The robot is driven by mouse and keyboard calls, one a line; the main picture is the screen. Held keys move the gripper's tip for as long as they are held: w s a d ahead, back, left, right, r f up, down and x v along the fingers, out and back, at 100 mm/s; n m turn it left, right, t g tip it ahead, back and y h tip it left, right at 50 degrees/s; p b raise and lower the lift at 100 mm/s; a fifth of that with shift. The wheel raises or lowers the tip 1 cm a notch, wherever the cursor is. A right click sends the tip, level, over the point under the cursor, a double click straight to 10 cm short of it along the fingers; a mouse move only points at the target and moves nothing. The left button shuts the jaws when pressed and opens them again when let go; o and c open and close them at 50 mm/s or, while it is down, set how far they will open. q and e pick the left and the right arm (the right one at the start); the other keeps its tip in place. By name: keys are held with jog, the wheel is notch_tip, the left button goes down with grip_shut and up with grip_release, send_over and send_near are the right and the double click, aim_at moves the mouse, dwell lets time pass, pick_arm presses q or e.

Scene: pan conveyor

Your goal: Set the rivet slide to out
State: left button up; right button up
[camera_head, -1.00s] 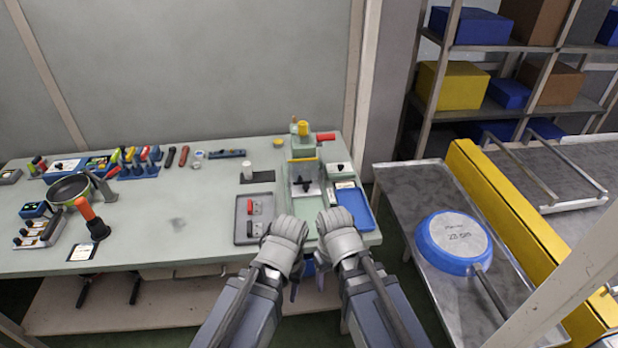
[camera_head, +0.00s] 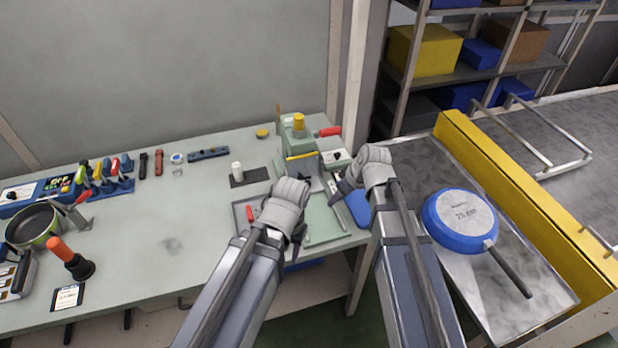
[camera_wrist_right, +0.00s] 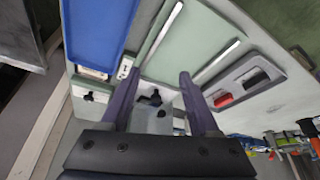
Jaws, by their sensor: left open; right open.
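The rivet fixture (camera_head: 300,140) is a pale green press with a yellow knob and a red handle, at the back right of the bench. Its grey slide block with a black knob (camera_wrist_right: 152,97) shows in the right wrist view, at the end of the green bed between two light rails. My right gripper (camera_wrist_right: 158,78) is open, with its fingers either side of that knob in the picture; I cannot tell if they touch it. In the head view the right gripper (camera_head: 346,187) is over the bed's right side. My left gripper (camera_head: 299,236) is open and empty by the bed's left front.
A grey tray (camera_head: 237,219) with a red-handled part lies left of the bed, partly hidden by my left gripper. A blue tray (camera_head: 358,208) and a white box with a black knob (camera_head: 335,157) stand right. A blue pan (camera_head: 460,220) lies on the side table.

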send_over(308, 183)
jog(key=s+d, duration=0.2)
jog(key=b+x, duration=0.3)
jog(key=shift+w+a+f, duration=0.1)
jog(key=shift+a+f, duration=0.1)
jog(key=shift+b+x, duration=0.8)
jog(key=shift+x, duration=0.05)
jog(key=shift+r, duration=0.1)
jog(key=shift+c, duration=0.4)
grip_shut()
